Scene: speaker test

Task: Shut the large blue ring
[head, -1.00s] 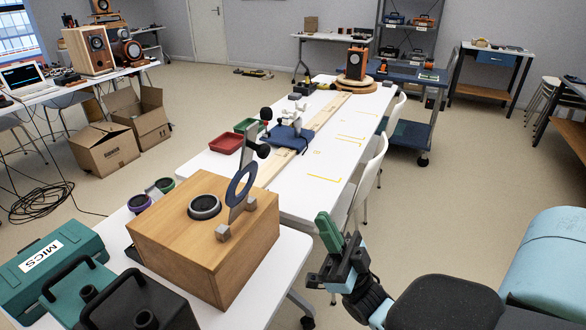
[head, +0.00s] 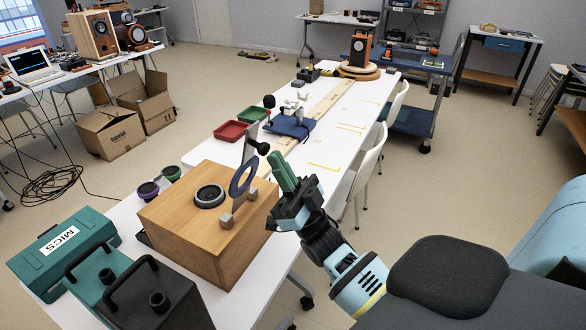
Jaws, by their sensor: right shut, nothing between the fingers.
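The large blue ring (head: 234,187) stands upright, tilted open, on the top of a wooden speaker box (head: 172,226). Grey blocks (head: 227,221) hold it at its foot. A round dark-rimmed opening (head: 210,196) in the box top lies left of the ring, uncovered. My right gripper (head: 277,160) is to the right of the ring, apart from it, with its green fingers together and empty. It is at about the ring's height in the picture; its exact distance from the ring I cannot tell. My left gripper is not in view.
A teal MICS case (head: 62,243) and a dark case with handles stand left of the box. Purple and green ring-shaped pieces (head: 148,192) lie behind it. Red (head: 230,132) and green trays and a blue stand are on the long white table. A dark ball-ended rod rises behind the ring.

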